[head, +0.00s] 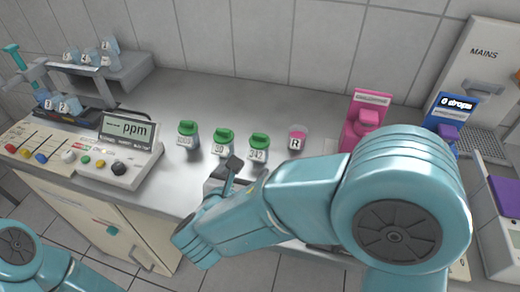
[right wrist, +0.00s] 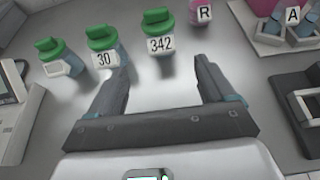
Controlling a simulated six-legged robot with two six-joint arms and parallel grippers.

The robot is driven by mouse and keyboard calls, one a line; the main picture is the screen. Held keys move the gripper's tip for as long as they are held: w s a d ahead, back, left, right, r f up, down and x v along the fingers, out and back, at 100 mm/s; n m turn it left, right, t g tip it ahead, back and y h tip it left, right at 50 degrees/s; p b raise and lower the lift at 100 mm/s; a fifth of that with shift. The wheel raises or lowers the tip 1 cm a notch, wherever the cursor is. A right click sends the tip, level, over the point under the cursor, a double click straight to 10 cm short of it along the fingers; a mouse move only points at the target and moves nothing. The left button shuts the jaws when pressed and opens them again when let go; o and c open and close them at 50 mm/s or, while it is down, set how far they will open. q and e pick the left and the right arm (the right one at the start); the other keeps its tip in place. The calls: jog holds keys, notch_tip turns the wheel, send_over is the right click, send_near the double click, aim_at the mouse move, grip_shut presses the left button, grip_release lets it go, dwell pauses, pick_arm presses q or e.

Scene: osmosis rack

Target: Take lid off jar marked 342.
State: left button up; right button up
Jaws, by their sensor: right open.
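The jar marked 342 (head: 257,156) stands upright on the grey bench with its green lid (head: 260,140) on. In the right wrist view the same jar (right wrist: 160,45) stands beyond the fingertips, roughly in line with the gap between them. My right gripper (right wrist: 163,68) is open and empty, and nothing is between its fingers. In the head view the right gripper (head: 228,172) is at the front of the jar, partly hidden by my arm. My left gripper is out of view; only part of the left arm shows at the lower left.
Close left of jar 342 stands a green-lidded jar marked 30 (right wrist: 104,58), then another green-lidded jar (head: 188,134). A pink-topped cup marked R (head: 297,138) stands to the right. A ppm meter (head: 128,150) is at left, a pink stand (head: 366,115) at right.

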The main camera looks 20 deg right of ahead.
aim_at(256, 155)
jog(key=x, duration=0.7)
jog(key=shift+s, duration=0.1)
jog(key=x, duration=0.5)
jog(key=shift+w+d+r+p, duration=0.1)
jog(key=shift+w+d+p, duration=0.1)
jog(key=shift+p, duration=0.1)
jog(key=c, duration=1.1)
